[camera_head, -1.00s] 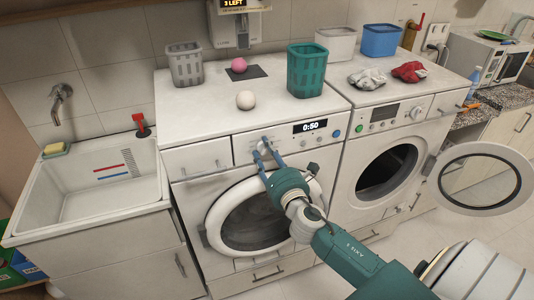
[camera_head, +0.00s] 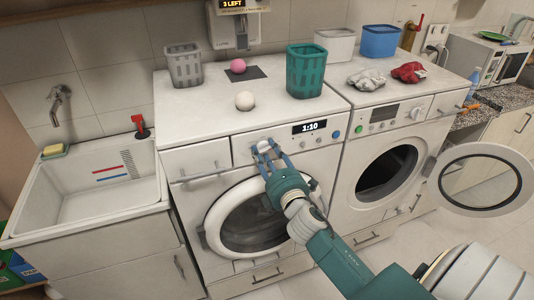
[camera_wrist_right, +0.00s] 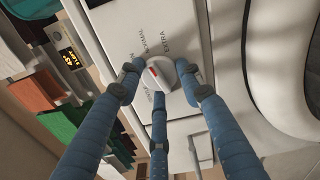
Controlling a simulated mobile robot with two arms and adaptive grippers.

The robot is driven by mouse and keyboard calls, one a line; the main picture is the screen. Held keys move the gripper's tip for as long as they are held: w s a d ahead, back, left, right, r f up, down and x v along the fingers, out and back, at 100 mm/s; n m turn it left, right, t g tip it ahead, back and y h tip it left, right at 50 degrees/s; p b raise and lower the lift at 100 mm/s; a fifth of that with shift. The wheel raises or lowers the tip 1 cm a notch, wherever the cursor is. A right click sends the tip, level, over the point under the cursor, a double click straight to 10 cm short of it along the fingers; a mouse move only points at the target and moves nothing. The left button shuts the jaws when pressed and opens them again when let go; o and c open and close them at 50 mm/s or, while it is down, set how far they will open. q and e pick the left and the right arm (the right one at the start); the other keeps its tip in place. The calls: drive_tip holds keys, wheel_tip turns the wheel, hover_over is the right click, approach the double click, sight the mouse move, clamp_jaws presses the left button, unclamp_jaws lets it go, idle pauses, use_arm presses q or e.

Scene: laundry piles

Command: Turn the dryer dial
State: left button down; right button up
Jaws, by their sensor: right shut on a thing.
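The white dial (camera_head: 264,146) is on the front panel of the left machine (camera_head: 200,112), left of its lit display (camera_head: 310,127), which reads 1:10. My right gripper (camera_head: 266,151) reaches up to the panel with its blue fingers shut on the dial. In the right wrist view the dial (camera_wrist_right: 162,77) has a red mark, and the fingers of the gripper (camera_wrist_right: 158,82) surround it. Printed words such as "EXTRA" and "NORMAL" show beside it. My left gripper is not in view.
A second machine (camera_head: 386,127) stands at the right with its round door (camera_head: 482,178) open. A teal basket (camera_head: 306,70), a grey basket (camera_head: 185,65) and two balls stand on top of the left machine. A sink (camera_head: 92,180) is at the left.

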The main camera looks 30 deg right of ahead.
drive_tip(key=shift+a+f+m, duration=0.2)
drive_tip(key=shift+f+m, duration=0.1)
drive_tip(key=shift+f, duration=0.1)
drive_tip(key=o, duration=1.2)
drive_tip(key=shift+a, duration=0.1)
drive_tip(key=shift+w+r, duration=0.15)
drive_tip(key=shift+r, duration=0.05)
drive_tip(key=v, duration=1.2)
